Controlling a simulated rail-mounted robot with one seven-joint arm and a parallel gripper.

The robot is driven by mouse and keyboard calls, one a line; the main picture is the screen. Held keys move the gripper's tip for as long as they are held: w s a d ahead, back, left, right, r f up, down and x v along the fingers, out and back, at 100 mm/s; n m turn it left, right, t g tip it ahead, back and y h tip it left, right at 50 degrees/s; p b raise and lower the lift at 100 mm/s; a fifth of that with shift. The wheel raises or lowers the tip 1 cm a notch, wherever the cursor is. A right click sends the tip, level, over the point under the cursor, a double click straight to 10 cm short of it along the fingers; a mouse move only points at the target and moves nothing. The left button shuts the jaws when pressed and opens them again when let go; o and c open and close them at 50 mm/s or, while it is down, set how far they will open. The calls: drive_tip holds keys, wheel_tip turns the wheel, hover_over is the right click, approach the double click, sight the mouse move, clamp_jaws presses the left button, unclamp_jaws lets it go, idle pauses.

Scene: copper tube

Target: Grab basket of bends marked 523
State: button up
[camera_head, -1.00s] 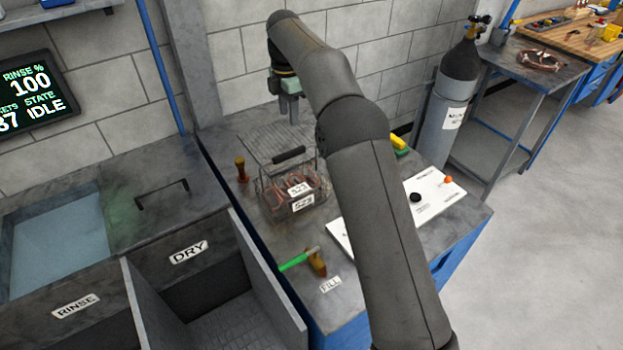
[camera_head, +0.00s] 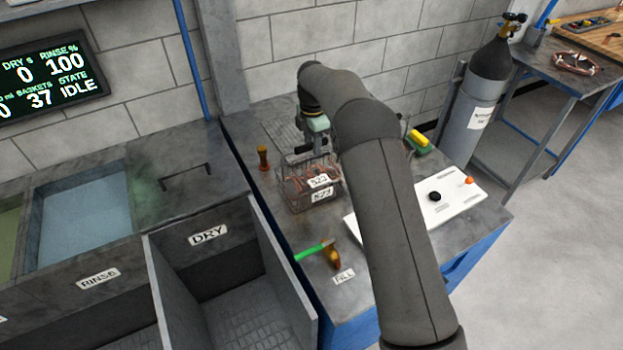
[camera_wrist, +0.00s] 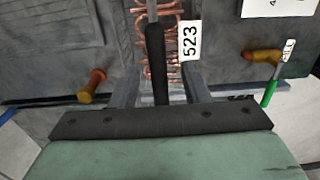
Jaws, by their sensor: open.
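The wire basket (camera_head: 300,193) of copper bends stands on the grey bench, with white tags marked 523 (camera_head: 320,181) on its side. In the wrist view the copper bends (camera_wrist: 158,48) and a 523 tag (camera_wrist: 190,41) show. The basket's dark bar handle (camera_wrist: 159,68) lies between my two fingers. My gripper (camera_wrist: 156,88) is open, one finger on each side of the handle, with a gap to each. In the head view my gripper (camera_head: 311,150) is above the basket's back part, and my arm hides part of the basket's right side.
A green-handled tool (camera_head: 315,250) and a FILL label (camera_head: 343,276) lie in front. A white board (camera_head: 455,200) is to the right. The DRY bay (camera_head: 208,235) and rinse tank (camera_head: 85,215) are left.

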sight(312, 149)
drive_tip(key=shift+a+f+p, duration=0.1)
drive_tip(key=shift+f+p, duration=0.35)
drive_tip(key=shift+f, duration=1.5)
clamp_jaws()
drive_tip(key=shift+r, duration=0.15)
